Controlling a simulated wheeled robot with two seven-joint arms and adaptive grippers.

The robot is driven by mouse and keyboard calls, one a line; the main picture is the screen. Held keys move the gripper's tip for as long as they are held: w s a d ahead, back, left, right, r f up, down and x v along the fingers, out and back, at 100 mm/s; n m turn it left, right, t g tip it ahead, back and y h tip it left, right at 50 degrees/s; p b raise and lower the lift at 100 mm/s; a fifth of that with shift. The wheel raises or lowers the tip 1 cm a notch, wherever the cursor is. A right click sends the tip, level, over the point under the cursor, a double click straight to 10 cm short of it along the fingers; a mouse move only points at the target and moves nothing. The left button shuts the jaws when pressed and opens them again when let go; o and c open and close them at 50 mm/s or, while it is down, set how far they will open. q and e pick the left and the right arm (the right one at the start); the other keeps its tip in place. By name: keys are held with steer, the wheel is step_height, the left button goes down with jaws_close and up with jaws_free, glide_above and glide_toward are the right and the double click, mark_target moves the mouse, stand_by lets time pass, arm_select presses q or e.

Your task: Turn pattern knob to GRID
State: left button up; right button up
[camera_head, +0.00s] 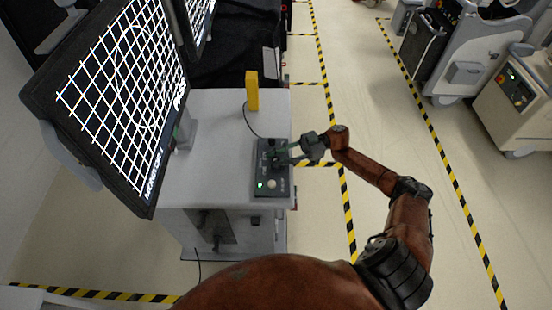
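The dark control box (261,193) lies on the light grey cart top, near its right edge. The pattern knob is not clearly visible; my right gripper (276,157) covers the box's far half, where small dark controls sit. The gripper reaches in from the right with its fingertips at or just above the panel. Whether they touch or grip a knob is too small to tell. The monitor (122,85) at left shows a white grid with a circle on black. My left gripper is out of view.
The cart top (213,115) has bare room left of the box. A yellow upright block (252,91) stands at its far right, with a thin cable running toward the box. Other machines (518,95) stand at right, beyond yellow-black floor tape.

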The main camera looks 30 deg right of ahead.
steer(key=shift+o, duration=0.9)
steer(key=shift+d, duration=0.1)
steer(key=s+d, duration=0.1)
steer(key=d, duration=1)
steer(key=shift+s+d, duration=0.35)
steer(key=shift+a+f, duration=0.1)
